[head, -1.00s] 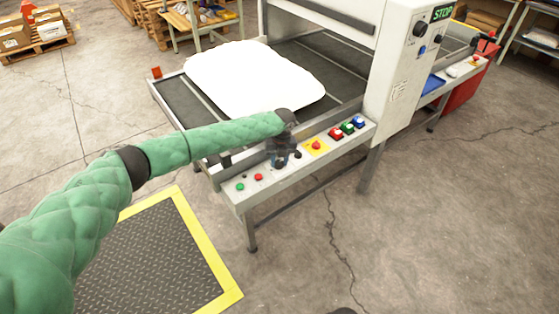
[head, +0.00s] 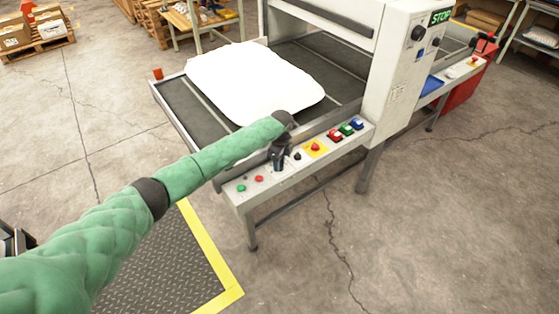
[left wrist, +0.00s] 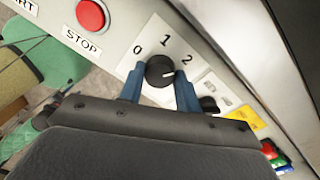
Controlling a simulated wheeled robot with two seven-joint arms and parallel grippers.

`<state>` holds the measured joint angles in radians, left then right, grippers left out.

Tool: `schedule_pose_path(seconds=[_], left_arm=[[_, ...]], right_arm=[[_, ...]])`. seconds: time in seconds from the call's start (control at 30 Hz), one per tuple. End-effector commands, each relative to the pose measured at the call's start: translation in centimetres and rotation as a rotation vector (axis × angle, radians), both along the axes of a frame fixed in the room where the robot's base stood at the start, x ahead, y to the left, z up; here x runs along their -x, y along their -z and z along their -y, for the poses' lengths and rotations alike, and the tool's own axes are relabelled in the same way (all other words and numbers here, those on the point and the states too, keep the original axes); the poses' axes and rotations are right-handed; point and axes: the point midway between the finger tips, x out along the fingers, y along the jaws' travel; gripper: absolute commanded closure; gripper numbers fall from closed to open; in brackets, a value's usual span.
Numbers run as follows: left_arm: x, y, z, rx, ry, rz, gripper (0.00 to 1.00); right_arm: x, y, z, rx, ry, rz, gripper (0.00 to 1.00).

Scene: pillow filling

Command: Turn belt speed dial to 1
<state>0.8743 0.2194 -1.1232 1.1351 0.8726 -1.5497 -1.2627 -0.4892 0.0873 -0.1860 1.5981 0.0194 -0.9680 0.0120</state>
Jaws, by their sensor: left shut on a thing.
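My left gripper (head: 278,164) reaches down to the front control strip of the machine in the head view. In the left wrist view, its two blue fingers (left wrist: 160,82) are shut on the black belt speed dial (left wrist: 159,70), one on each side. The dial sits on a white plate marked 0, 1 and 2, with 1 at the top middle. A pale mark on the dial shows on its right side, roughly toward the 2 side. The gripper mostly hides the dial in the head view. My right gripper is not in view.
A red stop button (left wrist: 91,14) is beside the dial plate, and a second black knob (left wrist: 208,104) is on its other side. A yellow-plated red button (head: 315,147) and coloured switches (head: 346,130) follow along the strip. A white pillow (head: 255,80) lies on the belt.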

Motion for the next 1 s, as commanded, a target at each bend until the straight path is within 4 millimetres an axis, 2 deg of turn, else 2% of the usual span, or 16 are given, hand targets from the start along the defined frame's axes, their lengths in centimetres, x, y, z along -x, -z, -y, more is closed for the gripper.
schedule_pose_path(seconds=[0.7, 1.0], left_arm=[[-0.1, -0.4, 0.0, 0.002, -0.674, -0.001, 0.89], [-0.1, -0.3, -0.1, 0.001, -0.896, -0.001, 0.89]], right_arm=[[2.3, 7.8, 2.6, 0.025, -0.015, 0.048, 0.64], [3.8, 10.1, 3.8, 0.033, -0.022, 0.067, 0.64]])
